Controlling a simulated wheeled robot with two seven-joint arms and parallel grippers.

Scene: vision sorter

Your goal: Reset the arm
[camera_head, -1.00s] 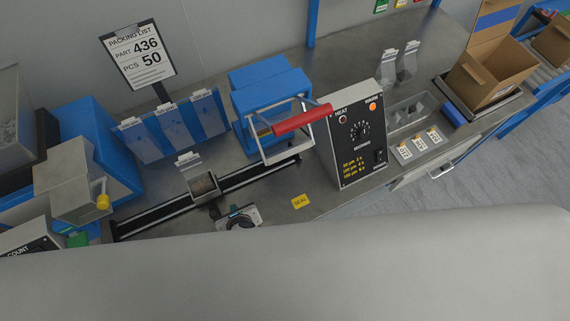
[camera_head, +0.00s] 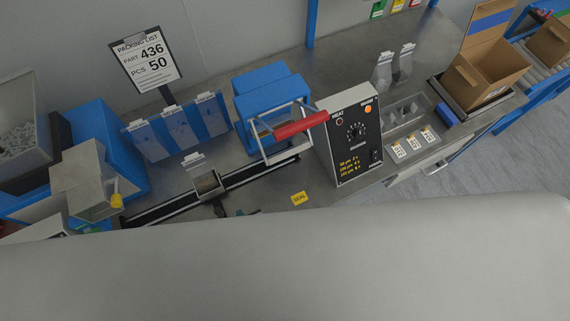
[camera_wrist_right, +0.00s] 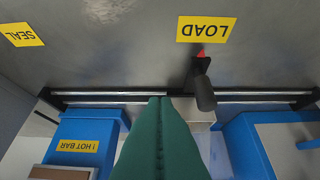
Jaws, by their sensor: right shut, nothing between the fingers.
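My right gripper (camera_head: 240,212) shows only as a small dark green part in the head view, just in front of the black rail and mostly hidden behind a large pale surface. In the right wrist view its green fingers (camera_wrist_right: 161,99) are together with nothing between them. Their tips lie over the rail (camera_wrist_right: 105,98) in that picture, beside a dark handle with a red tip (camera_wrist_right: 204,88). My left gripper is not in view.
The blue sealer with a red handle (camera_head: 300,124) stands behind the rail (camera_head: 150,212). The control box (camera_head: 352,135) is to its right. A yellow SEAL label (camera_head: 299,198) lies on the table. An open cardboard box (camera_head: 485,75) stands far right.

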